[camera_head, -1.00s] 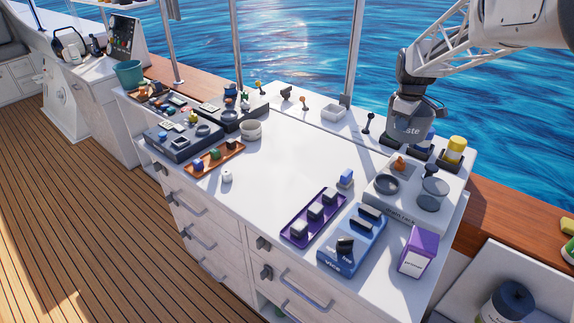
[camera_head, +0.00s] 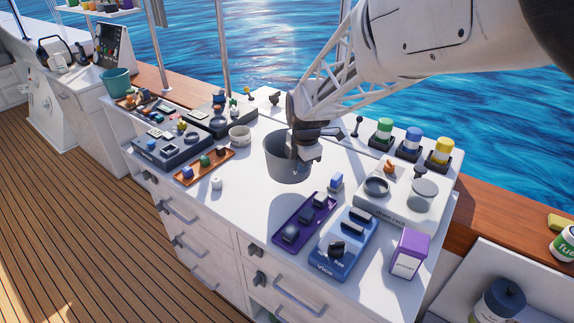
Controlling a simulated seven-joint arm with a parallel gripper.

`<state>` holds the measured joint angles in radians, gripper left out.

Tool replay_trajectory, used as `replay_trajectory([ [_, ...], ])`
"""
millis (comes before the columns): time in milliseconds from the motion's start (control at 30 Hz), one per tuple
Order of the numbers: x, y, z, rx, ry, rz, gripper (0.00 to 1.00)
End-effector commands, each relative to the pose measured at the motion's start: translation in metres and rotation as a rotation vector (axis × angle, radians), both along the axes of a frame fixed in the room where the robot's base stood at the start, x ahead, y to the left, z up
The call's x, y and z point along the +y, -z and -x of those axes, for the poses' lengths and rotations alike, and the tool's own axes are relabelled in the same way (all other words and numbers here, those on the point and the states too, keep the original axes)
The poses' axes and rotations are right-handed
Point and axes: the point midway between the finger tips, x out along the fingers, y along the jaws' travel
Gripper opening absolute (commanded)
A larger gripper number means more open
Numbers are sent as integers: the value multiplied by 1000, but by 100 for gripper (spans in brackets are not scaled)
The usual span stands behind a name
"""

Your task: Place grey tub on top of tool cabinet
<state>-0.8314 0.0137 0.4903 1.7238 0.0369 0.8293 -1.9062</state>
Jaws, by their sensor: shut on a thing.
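The grey tub (camera_head: 281,163) is upright over the middle of the white top of the drawer cabinet (camera_head: 250,208), which I take as the tool cabinet. My gripper (camera_head: 303,164) is shut on the tub's right side at the rim. The fingers partly hide that side. I cannot tell whether the tub's base touches the top or hangs just above it.
A purple tray (camera_head: 304,222) and blue vice box (camera_head: 343,245) lie in front right of the tub. An orange tray (camera_head: 205,167), white bowl (camera_head: 240,136) and white cup (camera_head: 217,183) lie left. A small blue block (camera_head: 336,182) is close on the right. Bare top shows in front of the tub.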

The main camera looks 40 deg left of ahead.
Motion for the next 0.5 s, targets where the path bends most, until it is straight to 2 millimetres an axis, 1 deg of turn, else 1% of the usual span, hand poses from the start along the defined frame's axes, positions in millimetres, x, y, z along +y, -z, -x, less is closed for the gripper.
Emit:
replay_trajectory([
  [33, 4, 1, 12, 0, -44, -1, 0],
  [100, 8, 4, 24, -1, -97, -2, 0],
  [200, 11, 6, 37, -1, -156, -2, 0],
  [333, 14, 8, 46, -2, -198, -2, 0],
  [500, 14, 8, 49, -2, -210, -2, 0],
])
